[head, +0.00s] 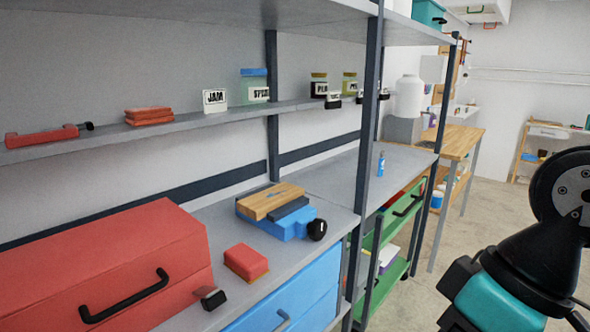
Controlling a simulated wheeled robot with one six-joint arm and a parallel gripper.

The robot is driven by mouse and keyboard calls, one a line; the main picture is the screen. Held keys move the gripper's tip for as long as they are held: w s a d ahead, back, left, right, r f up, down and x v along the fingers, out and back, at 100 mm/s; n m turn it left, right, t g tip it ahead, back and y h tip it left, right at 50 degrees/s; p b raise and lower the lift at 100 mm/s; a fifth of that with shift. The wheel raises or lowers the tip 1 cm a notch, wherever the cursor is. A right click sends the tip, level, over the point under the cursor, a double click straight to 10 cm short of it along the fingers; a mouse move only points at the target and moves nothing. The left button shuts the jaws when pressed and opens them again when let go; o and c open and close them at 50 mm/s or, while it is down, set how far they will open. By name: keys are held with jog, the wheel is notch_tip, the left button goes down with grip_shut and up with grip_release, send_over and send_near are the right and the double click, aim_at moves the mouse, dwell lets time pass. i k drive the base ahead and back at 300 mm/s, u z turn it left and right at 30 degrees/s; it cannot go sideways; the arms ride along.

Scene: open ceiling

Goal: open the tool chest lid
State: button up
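A red tool chest (165,235) sits on the grey workbench at the lower left, partly cut off by the picture's left and bottom edges. Its lid looks shut, with a thin seam near the front. A black bar handle (125,303) is on the chest's front side. Part of my own arm, black and teal, shows at the right edge, well apart from the chest. My gripper cannot be made out in this view.
A wooden-topped blue tool (275,212) sits farther back. A shelf (190,125) with jars hangs above, and a dark post (370,130) stands between chest and arm.

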aim_at(77, 279)
jog(key=u, duration=1.35)
jog(key=k, duration=0.5)
jog(key=z, duration=1.2)
jog(key=i, duration=0.6)
jog(key=u, duration=0.9)
